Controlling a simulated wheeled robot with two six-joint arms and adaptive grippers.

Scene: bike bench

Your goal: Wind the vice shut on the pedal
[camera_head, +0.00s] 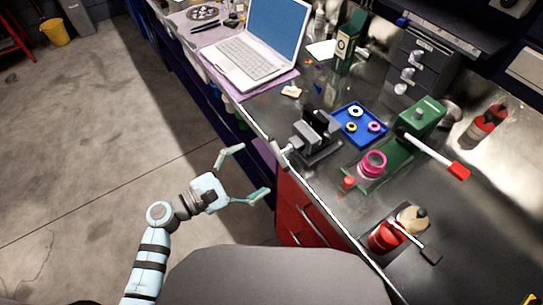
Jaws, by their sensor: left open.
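The grey vice (308,140) is mounted at the front edge of the bench. Its pale screw end and handle (281,150) stick out past the edge towards the left. A dark block (321,119) shows at the vice jaws; I cannot tell whether it is the pedal or part of the vice, nor how wide the jaw gap is. My left gripper (255,171) is open and empty, its two fingers spread. It is off the bench's front side, left of and lower in the picture than the vice handle, apart from it. My right gripper is out of view.
A blue tray (342,116) with coloured rings lies right of the vice. A laptop (241,62) sits further back. Red drawers (306,222) are below.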

